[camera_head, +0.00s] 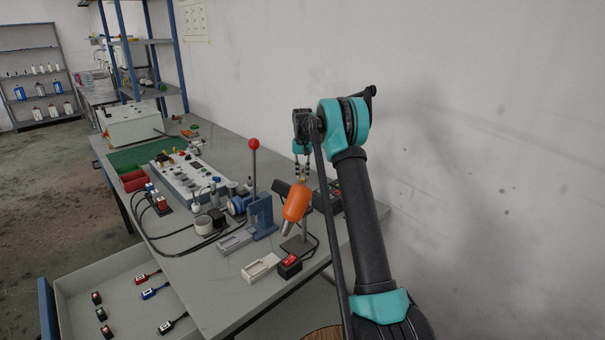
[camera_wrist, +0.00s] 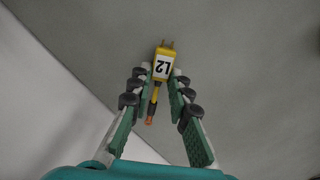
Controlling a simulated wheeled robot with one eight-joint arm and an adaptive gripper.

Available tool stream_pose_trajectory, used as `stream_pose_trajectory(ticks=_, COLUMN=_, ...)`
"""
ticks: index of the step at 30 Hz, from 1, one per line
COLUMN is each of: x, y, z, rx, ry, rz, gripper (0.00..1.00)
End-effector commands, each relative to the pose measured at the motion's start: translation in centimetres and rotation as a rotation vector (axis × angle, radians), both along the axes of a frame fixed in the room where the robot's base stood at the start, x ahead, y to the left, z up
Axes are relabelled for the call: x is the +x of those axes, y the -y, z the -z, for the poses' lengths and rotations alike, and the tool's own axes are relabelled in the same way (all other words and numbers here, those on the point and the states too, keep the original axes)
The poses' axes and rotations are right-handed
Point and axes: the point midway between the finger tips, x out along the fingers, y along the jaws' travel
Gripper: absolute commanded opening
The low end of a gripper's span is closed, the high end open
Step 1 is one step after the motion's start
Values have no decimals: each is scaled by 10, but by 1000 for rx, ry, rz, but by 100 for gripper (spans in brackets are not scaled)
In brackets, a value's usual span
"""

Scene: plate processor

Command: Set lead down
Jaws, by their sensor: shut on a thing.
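The lead (camera_wrist: 162,66) is a yellow plug with a white "L2" label, two metal prongs at its far end and a short cable with an orange tip. My gripper (camera_wrist: 160,82) is shut on it in the wrist view, with the fingers on either side. In the head view my gripper (camera_head: 302,165) hangs above the bench, fingers down. A small bit of yellow shows below the fingertips, just above an orange tool. The lead is held clear of the bench; its exact height is hard to tell.
The grey bench (camera_head: 215,285) carries an orange tool on a stand (camera_head: 297,202), a lever press with a red knob (camera_head: 253,144), a red-button box (camera_head: 289,265) and a white panel (camera_head: 188,178). An open drawer (camera_head: 80,285) holds several small leads. The wall is at right.

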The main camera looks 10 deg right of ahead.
Motion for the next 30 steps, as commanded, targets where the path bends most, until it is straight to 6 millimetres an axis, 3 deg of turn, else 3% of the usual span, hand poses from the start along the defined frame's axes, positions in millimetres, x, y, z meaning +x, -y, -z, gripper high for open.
stream_pose_trajectory(ticks=6, x=0, y=0, z=4, rx=0, ry=0, rz=0, gripper=0)
stream_pose_trajectory(ticks=7, x=0, y=0, z=4, rx=0, ry=0, rz=0, gripper=19)
stream_pose_trajectory(ticks=13, x=0, y=0, z=4, rx=0, ry=0, rz=0, gripper=42)
stream_pose_trajectory(ticks=23, x=0, y=0, z=1, rx=0, ry=0, rz=0, gripper=42)
stream_pose_trajectory(ticks=30, x=0, y=0, z=-32, rx=0, ry=0, rz=0, gripper=42)
